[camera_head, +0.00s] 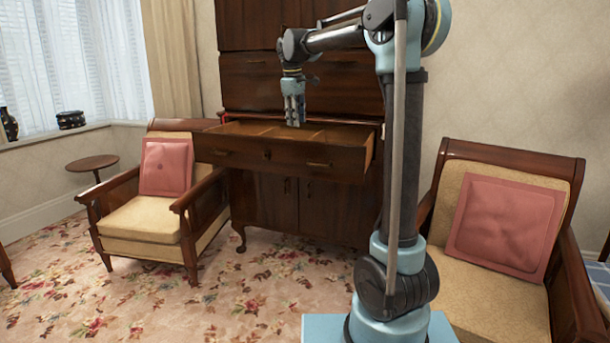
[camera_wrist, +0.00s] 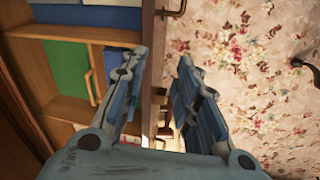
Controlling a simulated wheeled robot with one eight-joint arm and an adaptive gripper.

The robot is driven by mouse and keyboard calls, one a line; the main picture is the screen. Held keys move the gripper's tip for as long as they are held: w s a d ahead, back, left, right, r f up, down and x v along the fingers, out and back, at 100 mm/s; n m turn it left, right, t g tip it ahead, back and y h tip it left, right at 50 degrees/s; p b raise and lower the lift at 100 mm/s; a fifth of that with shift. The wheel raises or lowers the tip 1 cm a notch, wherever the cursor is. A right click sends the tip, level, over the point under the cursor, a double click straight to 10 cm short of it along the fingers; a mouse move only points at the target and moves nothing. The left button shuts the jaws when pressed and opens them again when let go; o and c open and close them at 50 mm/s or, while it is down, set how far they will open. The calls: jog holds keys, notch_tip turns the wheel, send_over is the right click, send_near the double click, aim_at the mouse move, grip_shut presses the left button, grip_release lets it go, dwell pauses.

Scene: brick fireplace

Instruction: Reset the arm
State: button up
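My gripper (camera_head: 293,122) hangs pointing down over the pulled-out drawer (camera_head: 285,156) of the dark wooden cabinet in the head view. In the wrist view, the two fingers of my gripper (camera_wrist: 160,65) are spread apart with nothing held between them. The drawer's front panel (camera_wrist: 153,55) shows in the gap between the fingers; I cannot tell how far below it lies. My arm (camera_head: 405,150) rises from its base and bends over to the left towards the cabinet.
A cushioned armchair (camera_head: 144,220) stands left of the cabinet (camera_head: 270,208), another armchair (camera_head: 500,285) to the right. A small round table (camera_head: 92,162) is by the window. Blue (camera_wrist: 92,16) and green (camera_wrist: 66,68) surfaces show in the drawer's compartments. The flowered carpet in front is clear.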

jog(key=s+d+f+m, duration=0.3)
jog(key=s+d+f, duration=0.2)
jog(key=s+d, duration=0.45)
jog(key=s+d+f+m, duration=0.3)
jog(key=s+d+f, duration=0.3)
jog(key=s, duration=0.7)
jog(key=s+d+f+m, duration=0.3)
jog(key=s+f, duration=0.6)
jog(key=s+d+f+m, duration=0.2)
jog(key=s+d+f, duration=0.2)
jog(key=s+f, duration=0.5)
jog(key=shift+s+f+m+y, duration=0.2)
jog(key=shift+s+m+y, duration=0.15)
jog(key=shift+s, duration=0.25)
jog(key=shift+w+f, duration=0.2)
jog(key=shift+w, duration=0.25)
jog(key=shift+c, duration=0.3)
